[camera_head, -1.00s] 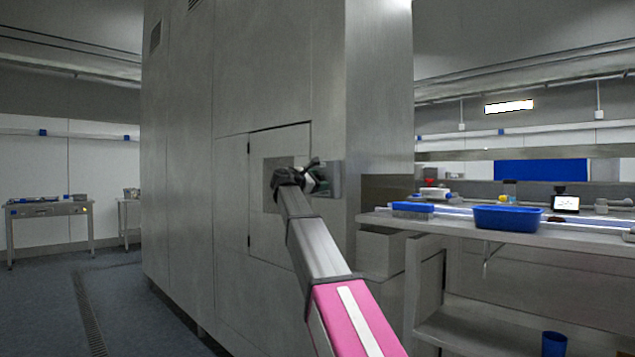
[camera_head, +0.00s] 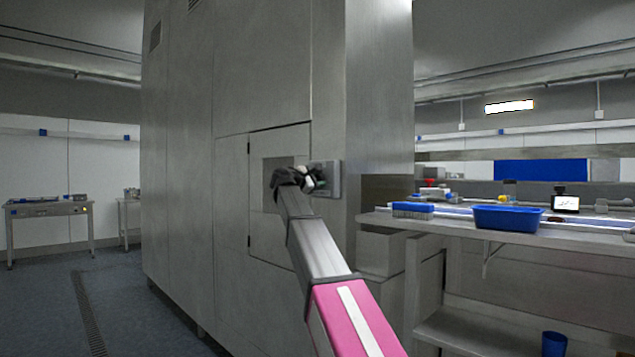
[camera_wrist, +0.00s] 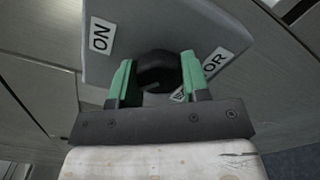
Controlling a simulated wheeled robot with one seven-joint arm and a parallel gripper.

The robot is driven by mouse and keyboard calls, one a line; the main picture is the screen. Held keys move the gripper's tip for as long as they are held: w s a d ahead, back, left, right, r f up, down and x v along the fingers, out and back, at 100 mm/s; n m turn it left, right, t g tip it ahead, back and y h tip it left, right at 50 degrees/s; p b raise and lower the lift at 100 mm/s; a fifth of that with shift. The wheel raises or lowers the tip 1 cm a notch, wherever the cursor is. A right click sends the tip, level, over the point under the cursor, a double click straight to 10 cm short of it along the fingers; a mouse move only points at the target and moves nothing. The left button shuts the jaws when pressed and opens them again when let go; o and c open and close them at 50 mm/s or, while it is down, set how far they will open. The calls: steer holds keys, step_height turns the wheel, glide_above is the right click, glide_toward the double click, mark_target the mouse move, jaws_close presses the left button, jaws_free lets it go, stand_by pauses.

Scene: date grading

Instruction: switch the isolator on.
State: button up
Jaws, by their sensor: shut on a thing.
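The isolator is a grey box (camera_head: 333,178) on the steel cabinet's corner, partly hidden by my arm in the head view. In the wrist view its grey face (camera_wrist: 200,30) bears an ON label (camera_wrist: 101,37) at left and another label (camera_wrist: 205,72), partly covered, ending in "OR" at right. A round black knob (camera_wrist: 158,68) sits between them. My gripper (camera_wrist: 153,75) has its green fingers shut on the knob, one on each side. In the head view my gripper (camera_head: 312,181) is at the box. The knob's pointer direction is hard to make out.
The tall steel cabinet (camera_head: 265,75) fills the middle. A steel bench (camera_head: 400,222) on the right holds a blue bin (camera_head: 507,217), a blue tray (camera_head: 413,209) and a small screen (camera_head: 565,203). The floor at left is open.

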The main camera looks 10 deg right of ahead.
steer(key=m, duration=0.5)
steer(key=shift+m, duration=0.3)
steer(key=m, duration=0.5)
stand_by(0.4)
steer(key=o, duration=0.9)
steer(key=v, duration=1.1)
